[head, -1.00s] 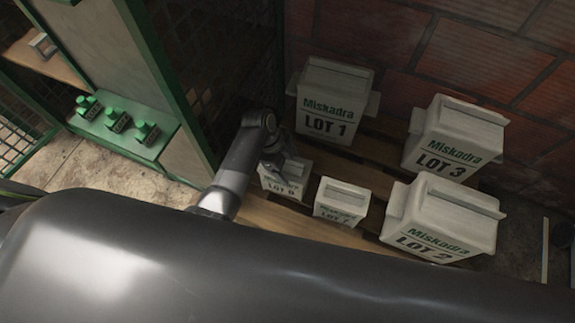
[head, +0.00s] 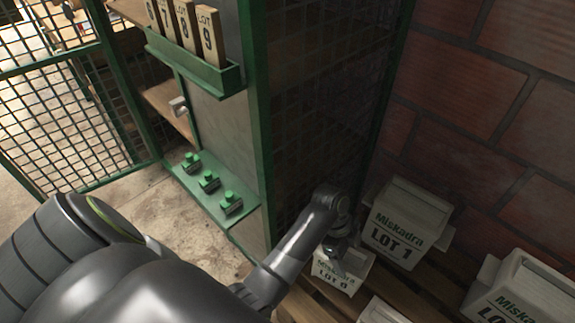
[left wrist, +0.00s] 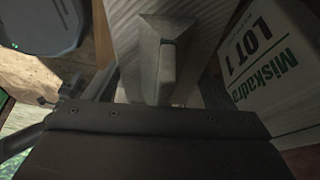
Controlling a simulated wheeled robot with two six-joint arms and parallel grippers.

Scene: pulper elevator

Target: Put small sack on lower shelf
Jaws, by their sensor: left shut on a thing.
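A small pale sack (head: 343,272), with a lot number that looks like 6, stands low beside the green mesh frame in the head view. My left gripper (head: 338,243) is shut on its top. In the left wrist view a pale sack top (left wrist: 165,55) fills the middle, close to the gripper body; the fingertips are hard to make out. Wooden shelves show in the green cabinet at the left: an upper one (head: 128,10) and a lower one (head: 168,112) with a small metal piece near its edge. My right gripper is not in view.
Large sack LOT 1 (head: 405,232) stands close right of the gripper. Another large sack (head: 525,295) and a small sack (head: 380,312) are on the wooden pallet (head: 430,290). A green ledge with buttons (head: 210,185) and a green tag rack (head: 200,65) are on the cabinet. Brick wall behind.

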